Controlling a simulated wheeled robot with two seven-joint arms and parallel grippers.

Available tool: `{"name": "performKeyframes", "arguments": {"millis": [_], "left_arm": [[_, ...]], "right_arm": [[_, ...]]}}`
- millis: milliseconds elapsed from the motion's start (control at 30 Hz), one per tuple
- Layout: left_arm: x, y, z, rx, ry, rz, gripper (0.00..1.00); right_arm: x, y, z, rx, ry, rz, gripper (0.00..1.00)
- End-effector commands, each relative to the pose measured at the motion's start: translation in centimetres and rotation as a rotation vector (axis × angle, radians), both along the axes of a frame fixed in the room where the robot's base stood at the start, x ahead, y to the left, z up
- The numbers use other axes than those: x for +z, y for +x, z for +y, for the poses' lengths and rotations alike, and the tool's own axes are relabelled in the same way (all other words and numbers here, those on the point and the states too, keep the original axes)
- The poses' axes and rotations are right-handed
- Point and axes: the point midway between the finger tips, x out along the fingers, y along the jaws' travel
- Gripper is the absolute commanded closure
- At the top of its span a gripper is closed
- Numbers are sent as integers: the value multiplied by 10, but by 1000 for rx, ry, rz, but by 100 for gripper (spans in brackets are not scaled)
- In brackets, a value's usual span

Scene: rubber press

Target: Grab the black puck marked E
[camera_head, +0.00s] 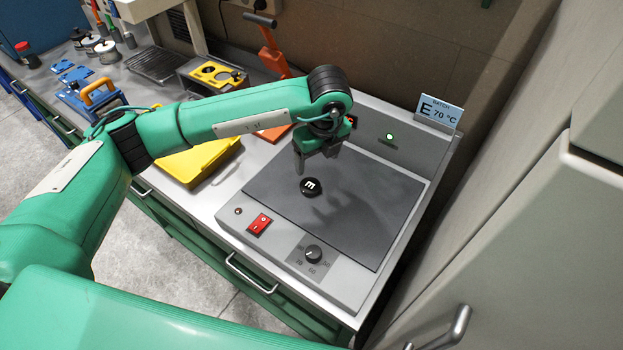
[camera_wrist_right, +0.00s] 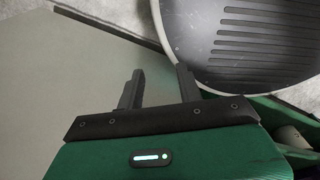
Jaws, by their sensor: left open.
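A round black puck (camera_head: 310,187) with a white E, seen turned on its side, lies flat on the dark hot plate (camera_head: 375,213). My left gripper (camera_head: 314,166) points down just above and behind the puck, open, with nothing visible between its fingers. Its shadow falls on the plate to the right of the puck. The right wrist view shows my right gripper (camera_wrist_right: 157,85) with its two fingers apart and empty, away from the plate.
A card (camera_head: 438,112) reading "E 70 °C" stands behind. A grey cabinet (camera_head: 530,220) closes off the right.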

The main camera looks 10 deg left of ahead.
Motion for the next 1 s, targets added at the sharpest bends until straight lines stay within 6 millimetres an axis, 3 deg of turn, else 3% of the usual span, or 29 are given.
{"name": "performKeyframes", "arguments": {"millis": [233, 433, 600, 800, 1000], "left_arm": [[-42, 4, 5, 1, 0, 3, 26], [-54, 6, 7, 1, -1, 1, 26], [-67, 6, 12, 2, 1, 3, 26], [-92, 8, 17, 1, 1, 2, 26], [-105, 9, 18, 0, 0, 0, 26]], "right_arm": [[18, -26, 3, -2, 2, 32, 64], [22, -13, 4, -1, 4, 17, 64], [39, 1, 4, -1, 4, -1, 64], [54, -4, 2, 0, 2, 5, 64], [55, -11, 0, 1, 0, 13, 64]]}}
